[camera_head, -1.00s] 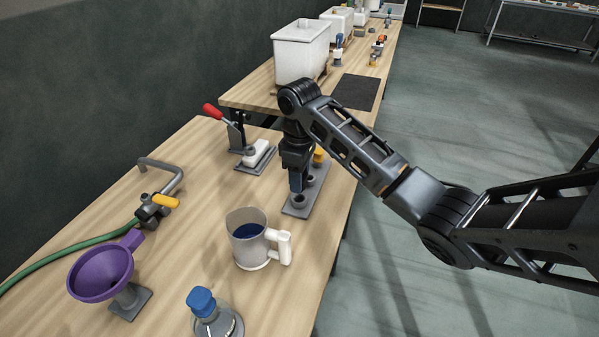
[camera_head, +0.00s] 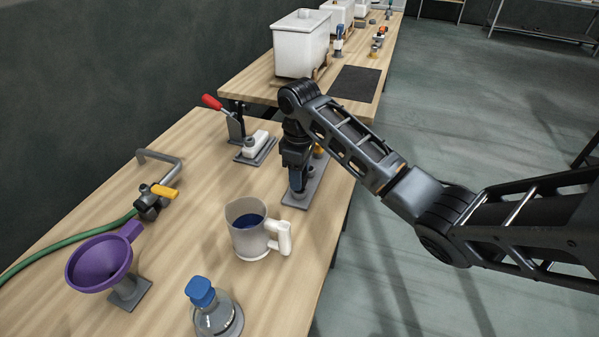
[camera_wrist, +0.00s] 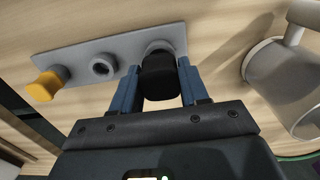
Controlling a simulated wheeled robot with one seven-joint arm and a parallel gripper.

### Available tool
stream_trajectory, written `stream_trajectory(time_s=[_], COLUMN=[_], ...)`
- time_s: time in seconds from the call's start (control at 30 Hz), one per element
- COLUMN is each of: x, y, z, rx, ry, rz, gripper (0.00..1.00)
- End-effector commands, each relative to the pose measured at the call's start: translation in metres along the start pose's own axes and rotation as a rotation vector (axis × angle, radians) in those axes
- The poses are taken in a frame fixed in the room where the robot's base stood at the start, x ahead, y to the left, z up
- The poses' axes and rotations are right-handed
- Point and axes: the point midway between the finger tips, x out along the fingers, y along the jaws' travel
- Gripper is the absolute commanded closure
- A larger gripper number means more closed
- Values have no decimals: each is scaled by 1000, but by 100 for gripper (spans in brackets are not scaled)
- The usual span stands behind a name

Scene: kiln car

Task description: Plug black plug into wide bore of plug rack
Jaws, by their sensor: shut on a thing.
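The black plug (camera_wrist: 160,84) is held between the blue fingers of my gripper (camera_wrist: 160,65), shut on it. The grey plug rack (camera_wrist: 126,52) lies flat on the bench; in the head view its plate (camera_head: 317,187) shows beside my gripper (camera_head: 297,190). The plug is at the rack's right-end collar (camera_wrist: 160,46) in the wrist view, the end nearer the jug. It overlaps this collar, and its lower end is hidden, so I cannot tell how deep it sits. The middle bore (camera_wrist: 102,66) is empty. A yellow plug (camera_wrist: 44,88) stands at the other end.
A red-handled toggle clamp (camera_head: 232,125) is behind left. A purple funnel (camera_head: 98,262), a valve with green hose (camera_head: 152,200) and a blue-capped flask (camera_head: 215,312) stand leftward and in front.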

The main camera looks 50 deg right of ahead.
Motion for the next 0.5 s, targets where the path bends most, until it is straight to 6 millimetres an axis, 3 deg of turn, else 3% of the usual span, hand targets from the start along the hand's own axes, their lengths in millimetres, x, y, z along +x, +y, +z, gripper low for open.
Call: stream_trajectory(time_s=[0.5], x=[12], y=[0], z=[0], rx=[1], ry=[-1], rz=[0], gripper=[92])
